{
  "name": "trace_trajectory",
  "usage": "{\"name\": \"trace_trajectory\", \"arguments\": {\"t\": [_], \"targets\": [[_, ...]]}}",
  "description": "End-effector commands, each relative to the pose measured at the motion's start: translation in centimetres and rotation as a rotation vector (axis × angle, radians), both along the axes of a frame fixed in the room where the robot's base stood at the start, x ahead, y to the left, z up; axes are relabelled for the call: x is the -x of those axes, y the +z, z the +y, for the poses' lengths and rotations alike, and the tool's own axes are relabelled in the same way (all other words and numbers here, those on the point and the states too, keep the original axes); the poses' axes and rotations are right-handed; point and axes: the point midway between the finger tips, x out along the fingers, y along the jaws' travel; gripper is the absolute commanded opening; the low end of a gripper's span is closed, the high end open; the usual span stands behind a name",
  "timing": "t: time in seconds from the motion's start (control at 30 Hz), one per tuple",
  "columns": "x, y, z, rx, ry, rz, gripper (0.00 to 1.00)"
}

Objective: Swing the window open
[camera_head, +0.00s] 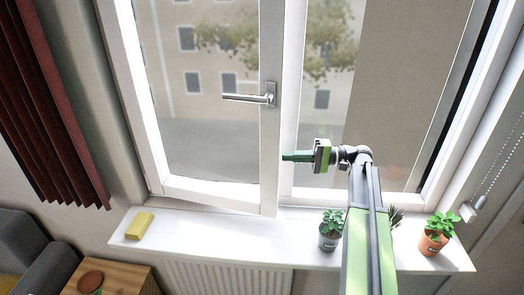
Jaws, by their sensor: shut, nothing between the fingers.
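The window has a white-framed left sash (270,150) with a silver handle (250,98) turned level, its lever pointing left. The sash looks slightly ajar: its lower right corner stands out over the sill, in front of the fixed frame. My gripper (285,156) is shut and empty. It points left, with its green fingertips at the right edge of the sash, below the handle. I cannot tell whether the tips touch the sash or sit in the gap behind its edge.
On the white sill (215,228) stand a yellow block (140,226) at the left, a grey-potted plant (329,232) and an orange-potted plant (434,235). My arm partly hides another plant. A red curtain (50,110) hangs left; a radiator (230,278) is below.

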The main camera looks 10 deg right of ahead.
Motion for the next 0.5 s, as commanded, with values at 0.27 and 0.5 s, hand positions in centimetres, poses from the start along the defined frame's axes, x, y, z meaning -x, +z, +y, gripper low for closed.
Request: {"name": "trace_trajectory", "arguments": {"t": [0.27, 0.5], "targets": [[-0.1, 0.0, 0.7, 0.0, -0.007, 0.0, 0.0], [-1.0, 0.0, 5.0, 0.0, -0.009, 0.0, 0.0]]}}
